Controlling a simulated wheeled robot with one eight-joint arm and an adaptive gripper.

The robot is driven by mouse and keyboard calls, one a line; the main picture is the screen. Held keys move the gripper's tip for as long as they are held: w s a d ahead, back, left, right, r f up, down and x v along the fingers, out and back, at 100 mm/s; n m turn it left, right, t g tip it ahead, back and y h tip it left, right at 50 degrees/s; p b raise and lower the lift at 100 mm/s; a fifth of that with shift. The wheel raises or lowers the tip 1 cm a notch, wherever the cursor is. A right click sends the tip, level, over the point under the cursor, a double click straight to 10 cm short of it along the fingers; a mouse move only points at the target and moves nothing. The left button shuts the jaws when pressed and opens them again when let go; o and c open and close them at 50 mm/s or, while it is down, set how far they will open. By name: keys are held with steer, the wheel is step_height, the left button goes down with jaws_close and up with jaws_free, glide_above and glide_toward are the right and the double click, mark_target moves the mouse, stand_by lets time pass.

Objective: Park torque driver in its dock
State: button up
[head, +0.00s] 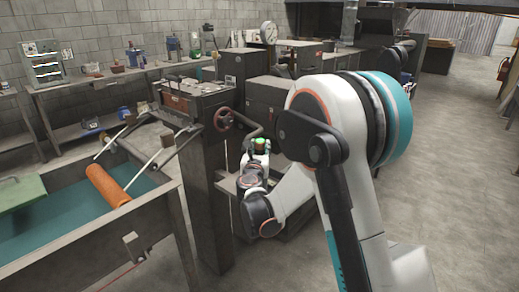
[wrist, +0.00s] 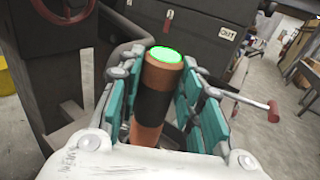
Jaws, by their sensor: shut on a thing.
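An upright brown cylinder with a black band and a bright green top, which looks like the torque driver (wrist: 155,95), stands between the teal-padded fingers of my gripper (wrist: 162,103) in the wrist view. My gripper is shut on it. In the head view my gripper (head: 256,160) is beside the dark machine post, with the driver's green top (head: 260,144) showing above the fingers. The driver's lower end is hidden by my gripper. I cannot make out the dock for certain in either view.
A dark machine post (head: 203,200) with a red handwheel (head: 223,119) stands close left of my gripper. A grey cabinet (head: 266,100) is behind. A trough (head: 150,215) holding an orange cylinder (head: 108,187) is at left. A red-ended lever (wrist: 272,106) shows right in the wrist view. Floor at right is clear.

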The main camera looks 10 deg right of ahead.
steer(key=shift+f, duration=1.75)
stand_by(1.7)
steer(key=o, duration=1.2)
steer(key=shift+o, duration=0.2)
steer(key=shift+s, duration=0.15)
